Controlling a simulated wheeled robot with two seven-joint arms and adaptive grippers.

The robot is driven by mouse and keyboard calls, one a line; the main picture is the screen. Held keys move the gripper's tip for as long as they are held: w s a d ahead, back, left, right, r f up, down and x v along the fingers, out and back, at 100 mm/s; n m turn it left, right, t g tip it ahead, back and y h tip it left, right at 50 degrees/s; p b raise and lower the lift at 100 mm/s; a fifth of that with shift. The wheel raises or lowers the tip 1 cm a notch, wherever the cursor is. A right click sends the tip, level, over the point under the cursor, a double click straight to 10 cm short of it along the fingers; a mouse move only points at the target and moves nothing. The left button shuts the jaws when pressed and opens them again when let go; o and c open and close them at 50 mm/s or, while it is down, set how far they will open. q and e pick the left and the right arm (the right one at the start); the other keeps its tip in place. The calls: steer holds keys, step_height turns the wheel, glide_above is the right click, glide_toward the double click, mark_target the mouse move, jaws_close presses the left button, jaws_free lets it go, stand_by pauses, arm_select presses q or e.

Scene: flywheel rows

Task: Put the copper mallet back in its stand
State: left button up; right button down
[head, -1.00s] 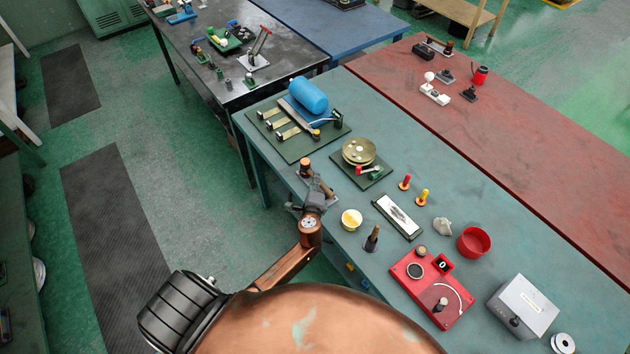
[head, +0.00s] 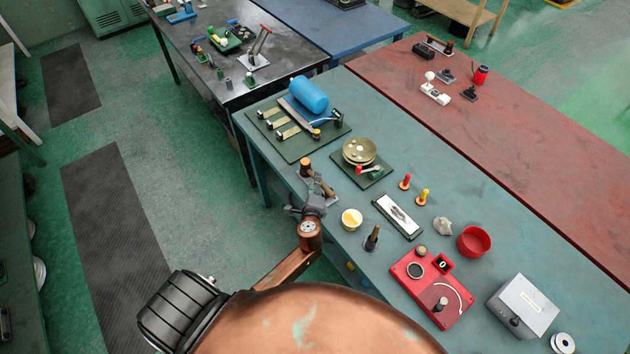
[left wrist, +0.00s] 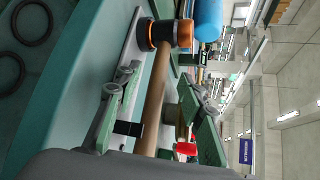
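The copper mallet (head: 306,167) lies near the left edge of the teal bench. In the left wrist view its copper head (left wrist: 172,34) is at the top, with a dark band, and its brown handle (left wrist: 154,90) runs down from it. My left gripper (head: 318,195) is at the handle. In the left wrist view its two fingers (left wrist: 155,90) stand open on either side of the handle, with gaps visible. A pale plate (left wrist: 127,58) lies beside the head; I cannot tell if it is the stand. The right gripper is out of view.
A green board with a blue cylinder (head: 309,95) and a brass disc (head: 359,150) lie beyond the mallet. A yellow-topped tub (head: 351,219), a dark wood-topped post (head: 372,238) and a white framed plate (head: 398,217) stand to its right. The bench's left edge is close by.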

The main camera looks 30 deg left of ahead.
arm_select(q)
steer(key=v, duration=1)
steer(key=shift+r, duration=0.1)
